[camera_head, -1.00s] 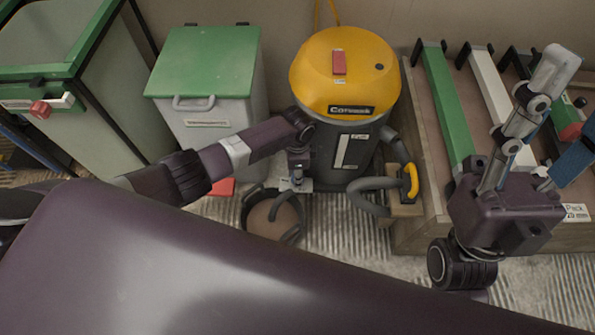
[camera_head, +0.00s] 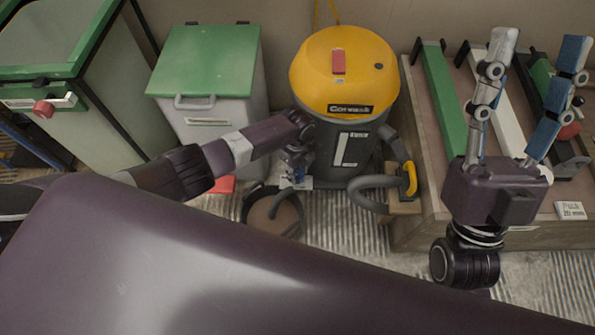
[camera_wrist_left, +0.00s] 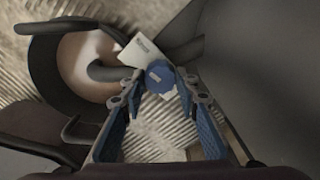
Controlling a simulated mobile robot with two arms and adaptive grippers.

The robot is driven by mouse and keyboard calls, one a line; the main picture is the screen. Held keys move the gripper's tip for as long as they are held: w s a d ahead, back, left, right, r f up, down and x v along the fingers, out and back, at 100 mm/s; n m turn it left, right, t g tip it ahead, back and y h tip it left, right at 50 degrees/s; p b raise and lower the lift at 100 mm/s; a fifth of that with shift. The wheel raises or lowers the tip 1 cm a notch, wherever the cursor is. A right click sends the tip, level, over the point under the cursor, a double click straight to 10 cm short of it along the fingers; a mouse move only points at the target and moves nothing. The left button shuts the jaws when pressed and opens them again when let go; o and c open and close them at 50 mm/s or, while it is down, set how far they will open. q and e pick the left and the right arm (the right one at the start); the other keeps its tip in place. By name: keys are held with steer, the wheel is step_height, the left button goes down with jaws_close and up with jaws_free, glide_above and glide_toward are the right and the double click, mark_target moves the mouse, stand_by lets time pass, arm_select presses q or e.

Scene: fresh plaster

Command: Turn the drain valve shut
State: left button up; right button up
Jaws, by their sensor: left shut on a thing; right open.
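The drain valve (camera_wrist_left: 160,74) shows in the left wrist view as a round blue knob with a small label, beside a white card (camera_wrist_left: 139,48) near the vacuum's dark drum. My left gripper (camera_wrist_left: 158,84) is shut on it, with a fingertip at either side. In the head view my left gripper (camera_head: 295,160) is low at the front of the yellow-topped vacuum (camera_head: 345,75), and the valve is mostly hidden there. I cannot tell how far the valve is turned. My right gripper (camera_head: 538,48) is open and empty, above the wooden crate at right.
A grey hose (camera_head: 370,190) with a yellow part curves right of the vacuum. A green-lidded bin (camera_head: 207,65) and wooden crate (camera_head: 430,232) flank it.

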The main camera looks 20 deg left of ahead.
mark_target(298, 175)
arm_select(q)
steer(key=shift+d+m, duration=0.1)
steer(key=shift+m, duration=0.4)
steer(key=o, duration=1.2)
steer(key=shift+c, duration=0.2)
step_height(298, 175, up, 12)
